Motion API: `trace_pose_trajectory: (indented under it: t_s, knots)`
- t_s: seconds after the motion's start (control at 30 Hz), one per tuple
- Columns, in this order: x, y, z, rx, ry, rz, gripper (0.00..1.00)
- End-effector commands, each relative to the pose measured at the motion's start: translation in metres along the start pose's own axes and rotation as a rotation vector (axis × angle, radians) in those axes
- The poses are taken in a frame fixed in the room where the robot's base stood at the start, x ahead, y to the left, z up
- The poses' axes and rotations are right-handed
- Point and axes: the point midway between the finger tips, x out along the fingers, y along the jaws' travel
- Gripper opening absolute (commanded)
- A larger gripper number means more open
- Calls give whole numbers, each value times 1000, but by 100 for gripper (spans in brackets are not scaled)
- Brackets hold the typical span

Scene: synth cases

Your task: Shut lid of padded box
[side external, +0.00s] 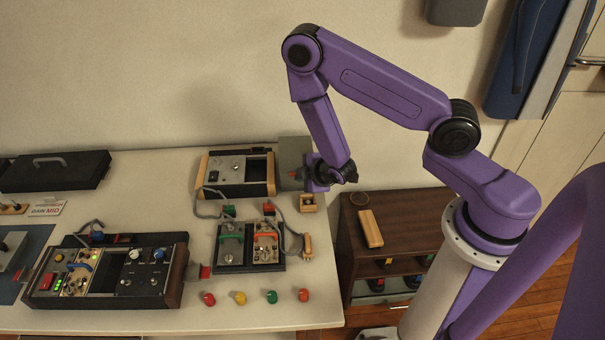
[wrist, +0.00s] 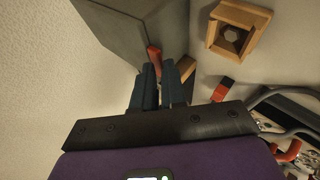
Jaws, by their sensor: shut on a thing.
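A grey panel (side external: 295,152) stands at the table's back right corner, beside a wood-sided synth case; it also shows in the wrist view (wrist: 115,35). I cannot tell for certain whether it belongs to the padded box, and no padding shows. My gripper (side external: 300,175) is at the panel's lower right, reaching in from the right. In the wrist view its blue-grey fingers (wrist: 162,78) are shut on a small red tab (wrist: 154,54) at the panel's edge. The fingers hide part of the tab.
A small open wooden box (side external: 308,203) is just below my gripper. The wood-sided synth case (side external: 235,173) is to the left. Several coloured knobs (side external: 240,298) line the front. A wooden cabinet (side external: 395,215) stands right of the table.

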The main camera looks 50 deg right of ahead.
Motion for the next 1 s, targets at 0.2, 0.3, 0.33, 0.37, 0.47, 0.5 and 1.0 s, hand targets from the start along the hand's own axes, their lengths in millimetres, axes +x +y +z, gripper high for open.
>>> trace_pose_trajectory:
  t_s: [0.2, 0.3, 0.33, 0.37, 0.47, 0.5, 1.0]
  knots:
    - [2, 1, 1, 6, -3, 2, 34]
    - [1, 1, 1, 5, -2, 2, 34]
    - [1, 1, 0, 5, -2, 1, 34]
    - [1, 1, 0, 4, -2, 1, 34]
    - [-2, 0, 0, 3, -1, 1, 34]
    - [-4, 0, 0, 3, -1, 1, 34]
    - [-38, 2, 0, 2, 0, 3, 34]
